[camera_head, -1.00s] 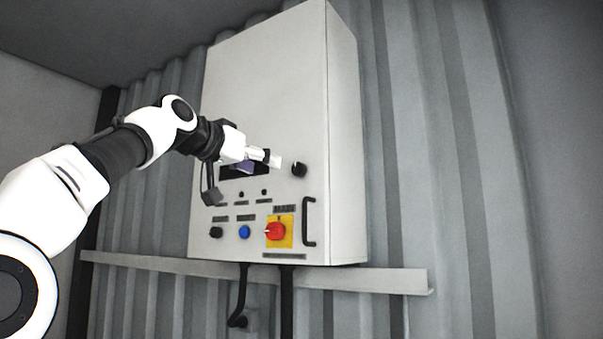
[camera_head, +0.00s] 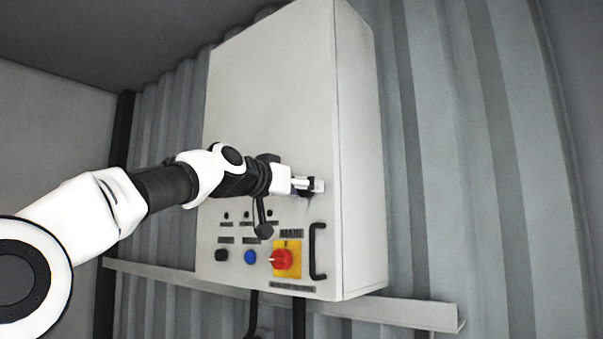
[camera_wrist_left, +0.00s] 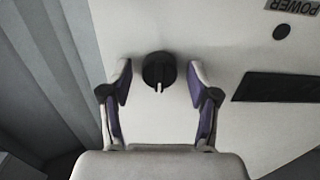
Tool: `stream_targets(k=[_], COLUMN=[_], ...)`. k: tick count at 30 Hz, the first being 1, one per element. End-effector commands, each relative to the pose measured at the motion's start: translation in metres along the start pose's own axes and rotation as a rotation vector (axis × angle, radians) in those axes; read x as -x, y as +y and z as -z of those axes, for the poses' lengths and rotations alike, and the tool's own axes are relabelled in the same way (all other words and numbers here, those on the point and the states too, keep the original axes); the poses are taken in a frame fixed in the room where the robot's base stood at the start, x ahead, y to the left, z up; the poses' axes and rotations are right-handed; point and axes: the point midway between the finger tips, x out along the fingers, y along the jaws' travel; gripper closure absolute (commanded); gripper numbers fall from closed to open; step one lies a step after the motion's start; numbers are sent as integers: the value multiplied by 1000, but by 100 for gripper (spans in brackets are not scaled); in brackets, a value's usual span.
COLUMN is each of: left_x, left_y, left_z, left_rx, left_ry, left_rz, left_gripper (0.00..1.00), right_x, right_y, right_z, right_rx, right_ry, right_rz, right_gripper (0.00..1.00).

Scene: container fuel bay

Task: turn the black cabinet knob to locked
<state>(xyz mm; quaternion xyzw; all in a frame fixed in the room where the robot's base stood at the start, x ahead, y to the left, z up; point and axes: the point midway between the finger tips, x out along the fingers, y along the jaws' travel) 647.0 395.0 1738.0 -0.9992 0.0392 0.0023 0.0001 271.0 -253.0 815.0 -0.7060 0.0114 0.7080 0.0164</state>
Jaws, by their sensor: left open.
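The black cabinet knob (camera_wrist_left: 159,70) is round with a pale pointer mark. In the left wrist view it sits on the pale cabinet face between the tips of my left gripper (camera_wrist_left: 160,85), with a gap on both sides. The fingers are open and do not appear to touch it. In the head view my left gripper (camera_head: 308,185) is at the cabinet door and mostly covers the knob. The cabinet (camera_head: 270,90) is a tall light-grey box on the wall. My right gripper is not in view.
Below the gripper are a red switch on a yellow plate (camera_head: 285,259), a blue button (camera_head: 250,257), a black button (camera_head: 222,255) and a black door handle (camera_head: 318,251). A metal rail (camera_head: 420,315) runs under the cabinet. A dark display (camera_wrist_left: 275,87) lies beside the gripper in the wrist view.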

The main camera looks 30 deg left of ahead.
Motion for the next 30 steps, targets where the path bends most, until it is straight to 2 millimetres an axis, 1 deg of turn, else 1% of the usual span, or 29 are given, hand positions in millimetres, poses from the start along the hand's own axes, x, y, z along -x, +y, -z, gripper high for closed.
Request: stream_targets(k=[5, 6, 8, 9, 11, 23, 30], left_x=[0, 0, 0, 0, 0, 0, 0], left_y=[0, 0, 0, 0, 0, 0, 0], left_z=[-1, -1, -1, -1, -1, -1, -1], left_rx=[0, 0, 0, 0, 0, 30, 142], left_ry=[1, 1, 1, 1, 1, 0, 0], left_rz=[0, 0, 0, 0, 0, 0, 0], left_gripper=[39, 43, 64, 78, 99, 100, 100], right_x=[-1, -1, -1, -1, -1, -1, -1], right_y=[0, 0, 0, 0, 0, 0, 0], right_z=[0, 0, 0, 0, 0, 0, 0], right_rx=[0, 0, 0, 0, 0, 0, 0], right_ry=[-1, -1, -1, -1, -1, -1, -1], right_rz=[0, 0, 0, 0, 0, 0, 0], right_gripper=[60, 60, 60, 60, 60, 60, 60])
